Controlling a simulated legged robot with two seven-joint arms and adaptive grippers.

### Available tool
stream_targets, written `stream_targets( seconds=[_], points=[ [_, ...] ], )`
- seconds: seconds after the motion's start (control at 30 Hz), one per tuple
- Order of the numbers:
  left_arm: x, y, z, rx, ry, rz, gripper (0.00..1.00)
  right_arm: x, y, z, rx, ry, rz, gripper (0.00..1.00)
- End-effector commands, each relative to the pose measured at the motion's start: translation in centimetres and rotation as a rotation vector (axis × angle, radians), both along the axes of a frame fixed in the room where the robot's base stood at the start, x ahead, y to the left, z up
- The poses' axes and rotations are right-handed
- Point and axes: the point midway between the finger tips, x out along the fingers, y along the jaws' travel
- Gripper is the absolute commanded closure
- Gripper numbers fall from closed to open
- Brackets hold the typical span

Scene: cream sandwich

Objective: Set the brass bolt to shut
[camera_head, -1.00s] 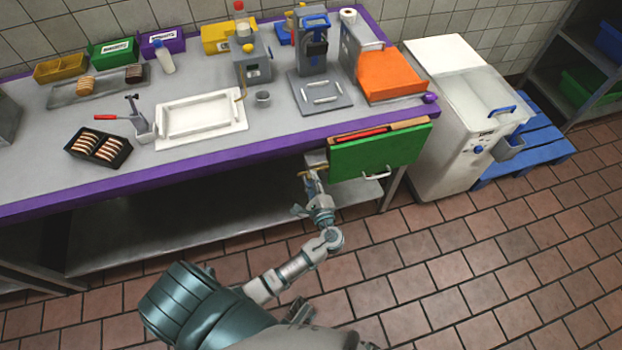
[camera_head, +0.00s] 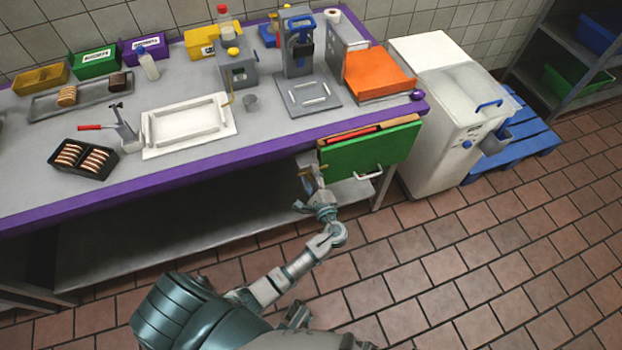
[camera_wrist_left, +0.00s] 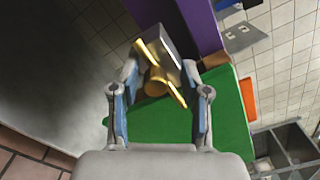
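The brass bolt (camera_wrist_left: 156,80) shows in the left wrist view as a gold bar with a round knob, set slantwise against a grey metal block (camera_wrist_left: 172,44). In the head view the bolt is a tiny brass spot (camera_head: 304,174) under the counter edge, beside the green drawer (camera_head: 368,152). My left gripper (camera_head: 308,179) is right at it. In the wrist view my left gripper (camera_wrist_left: 161,82) is open, with its fingers apart on either side of the bolt. I cannot tell whether they touch it.
The green drawer stands partly out, with a red item (camera_head: 352,134) inside and a handle on its front. The purple counter edge (camera_head: 200,164) runs just above my left gripper. A white chest (camera_head: 447,126) stands at the right. The tiled floor in front is clear.

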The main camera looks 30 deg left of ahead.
Motion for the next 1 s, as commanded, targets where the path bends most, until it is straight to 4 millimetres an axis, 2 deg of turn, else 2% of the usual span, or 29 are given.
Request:
stream_targets(
  seconds=[0.37,0.7,0.83,1.0],
  points=[
    [-0.9,-1.3,-0.3,0.001,0.006,-0.003,0.53,-0.2,0.0,0.0,0.001,0.001,0.001,1.0],
    [-5.4,-6.6,-0.5,-0.004,0.009,-0.002,0.53,-0.1,0.0,0.0,0.001,0.0,0.001,1.0],
    [-6.7,-8.1,-0.5,-0.002,0.009,-0.002,0.53,-0.1,0.1,0.0,0.0,0.001,0.001,1.0],
    [-7.5,-9.0,-0.5,-0.002,0.007,-0.001,0.53,-0.1,0.1,0.0,0.0,0.001,0.001,1.0]
  ],
)
